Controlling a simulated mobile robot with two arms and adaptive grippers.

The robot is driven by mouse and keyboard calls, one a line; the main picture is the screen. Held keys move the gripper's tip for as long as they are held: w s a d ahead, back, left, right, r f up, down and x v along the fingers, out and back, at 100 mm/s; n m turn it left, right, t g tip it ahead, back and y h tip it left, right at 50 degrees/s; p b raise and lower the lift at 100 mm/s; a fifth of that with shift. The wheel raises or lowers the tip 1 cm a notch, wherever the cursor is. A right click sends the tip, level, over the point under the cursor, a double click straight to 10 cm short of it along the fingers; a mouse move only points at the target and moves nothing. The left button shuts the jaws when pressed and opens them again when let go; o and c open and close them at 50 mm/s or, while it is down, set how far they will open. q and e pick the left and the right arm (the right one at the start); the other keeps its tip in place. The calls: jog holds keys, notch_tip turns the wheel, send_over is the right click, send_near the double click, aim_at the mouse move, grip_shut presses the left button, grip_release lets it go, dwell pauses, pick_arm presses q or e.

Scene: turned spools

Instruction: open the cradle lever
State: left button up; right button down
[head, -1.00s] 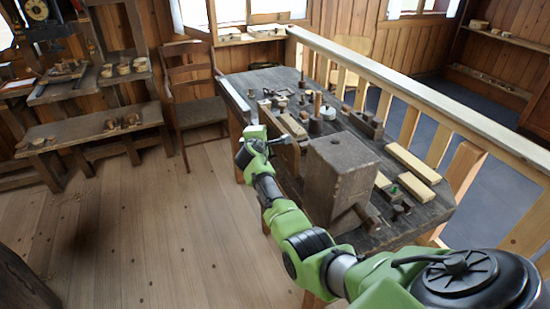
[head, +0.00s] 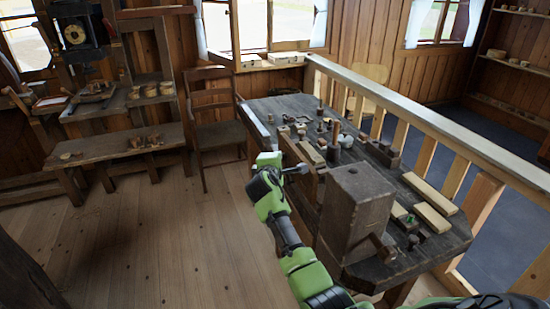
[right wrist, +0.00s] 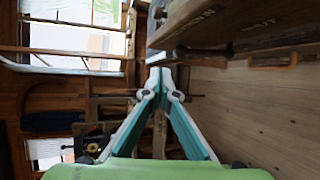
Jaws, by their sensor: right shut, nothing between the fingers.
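My right gripper (head: 302,169) is at the front left edge of the dark workbench (head: 405,185), close to the wooden fixture (head: 312,180) there. In the right wrist view its two teal fingers (right wrist: 160,72) meet at the tips, shut and empty. A dark wooden part with lettering (right wrist: 225,22) shows at upper right in that view. Below it is a small reddish-brown wooden piece (right wrist: 272,61), possibly the cradle lever; I cannot tell for sure. It is apart from the fingers, to their right. In the head view the lever cannot be made out. My left gripper is not in view.
A large wooden block (head: 357,205) stands on the bench right of my gripper. Light boards (head: 430,194) and several small turned pieces lie on the bench. A wooden railing (head: 425,118) runs behind it. A chair (head: 215,125) stands beyond. The floor at left is clear.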

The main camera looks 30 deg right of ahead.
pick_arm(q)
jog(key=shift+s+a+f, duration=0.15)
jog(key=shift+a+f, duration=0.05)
pick_arm(e)
jog(key=shift+s+a+r, duration=1)
jog(key=shift+a, duration=0.2)
jog(key=shift+r, duration=0.1)
